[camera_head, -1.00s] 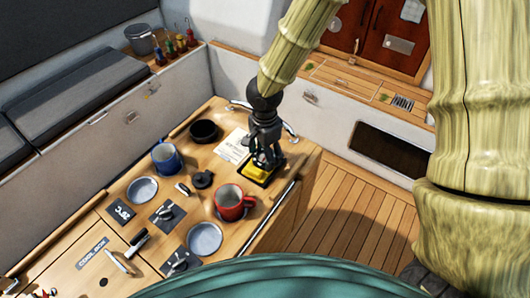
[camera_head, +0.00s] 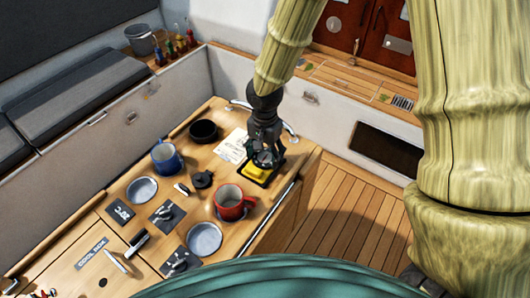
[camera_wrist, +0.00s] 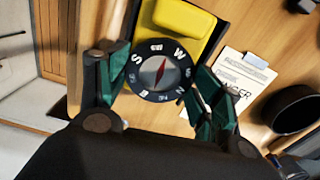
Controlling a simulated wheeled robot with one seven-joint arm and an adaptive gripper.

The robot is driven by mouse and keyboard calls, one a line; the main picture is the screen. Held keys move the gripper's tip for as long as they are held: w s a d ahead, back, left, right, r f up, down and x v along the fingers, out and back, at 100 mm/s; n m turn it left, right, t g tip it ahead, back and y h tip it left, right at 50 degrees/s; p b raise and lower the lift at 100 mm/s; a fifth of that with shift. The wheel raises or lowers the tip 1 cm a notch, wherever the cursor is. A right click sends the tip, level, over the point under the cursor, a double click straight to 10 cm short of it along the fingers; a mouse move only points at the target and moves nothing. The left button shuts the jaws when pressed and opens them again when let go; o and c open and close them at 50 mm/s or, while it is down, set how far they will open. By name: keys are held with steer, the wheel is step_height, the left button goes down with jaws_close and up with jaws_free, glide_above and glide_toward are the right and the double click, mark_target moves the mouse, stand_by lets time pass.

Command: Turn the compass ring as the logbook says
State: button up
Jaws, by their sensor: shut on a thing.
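In the wrist view S is at the upper left, W at the upper right and N at the lower right. It is fixed to a yellow body (camera_wrist: 182,18), which also shows in the head view (camera_head: 257,170). My gripper (camera_wrist: 157,85) is shut on the ring, one green-sided finger on each side. In the head view my gripper (camera_head: 266,155) comes down from above and hides most of the compass. A white printed sheet (camera_wrist: 228,88) lies beside it, only partly readable.
A red mug (camera_head: 230,203) stands close in front of the compass. A black bowl (camera_head: 204,130), blue mug (camera_head: 166,158), plates and black switches are on the wooden counter (camera_head: 118,190). A metal rail (camera_head: 272,218) runs along the counter's right edge. The wooden floor is clear.

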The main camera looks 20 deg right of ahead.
mark_target(265, 157)
steer(key=shift+n, duration=1.9)
steer(key=shift+p, duration=0.3)
steer(key=o, duration=1.1)
steer(key=shift+c, duration=0.2)
steer(key=shift+r, duration=0.1)
step_height(265, 157, up, 12)
